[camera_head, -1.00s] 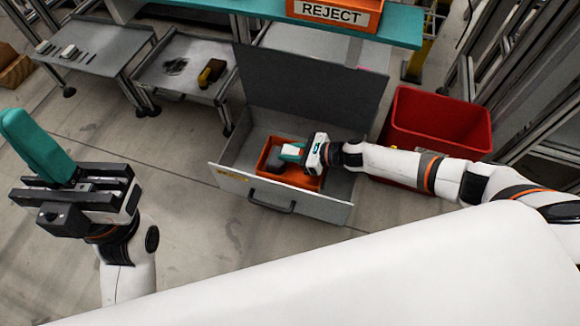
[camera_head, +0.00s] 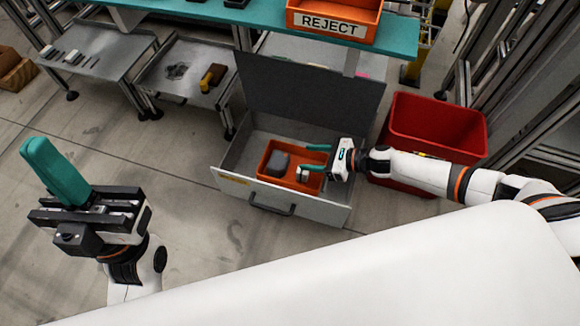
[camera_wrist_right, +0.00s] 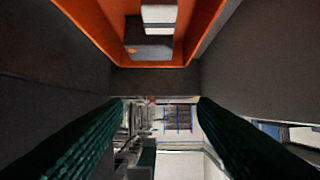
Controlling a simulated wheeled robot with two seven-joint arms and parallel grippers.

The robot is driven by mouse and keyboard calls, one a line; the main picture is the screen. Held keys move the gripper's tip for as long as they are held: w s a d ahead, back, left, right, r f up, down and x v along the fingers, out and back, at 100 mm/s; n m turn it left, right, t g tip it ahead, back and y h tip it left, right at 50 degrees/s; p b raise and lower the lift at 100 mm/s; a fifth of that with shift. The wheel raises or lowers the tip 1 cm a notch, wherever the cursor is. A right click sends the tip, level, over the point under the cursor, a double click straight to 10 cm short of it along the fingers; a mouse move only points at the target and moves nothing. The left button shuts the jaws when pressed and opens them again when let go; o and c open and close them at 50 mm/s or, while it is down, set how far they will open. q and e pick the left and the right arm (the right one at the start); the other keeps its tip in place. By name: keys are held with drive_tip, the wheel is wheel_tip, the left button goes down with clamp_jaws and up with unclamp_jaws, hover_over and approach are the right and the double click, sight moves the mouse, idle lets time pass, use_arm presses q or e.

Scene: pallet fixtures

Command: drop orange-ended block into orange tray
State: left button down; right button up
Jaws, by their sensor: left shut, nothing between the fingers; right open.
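The orange tray (camera_head: 263,160) sits inside an open grey drawer. A small white-and-dark block (camera_head: 302,174) lies in its right part, with a rounded grey object (camera_head: 278,163) to its left. My left gripper (camera_head: 45,155) is shut and empty, raised at the far left.
The drawer's front panel (camera_head: 325,209) and raised grey lid (camera_head: 310,90) bound the tray. A red bin (camera_head: 437,125) stands to the right. An orange REJECT bin (camera_head: 335,20) is on the teal shelf. Metal tables (camera_head: 100,50) stand at back left. The floor at left centre is clear.

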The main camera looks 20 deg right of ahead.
drive_tip(key=shift+p+v, duration=0.35)
drive_tip(key=shift+v, duration=2)
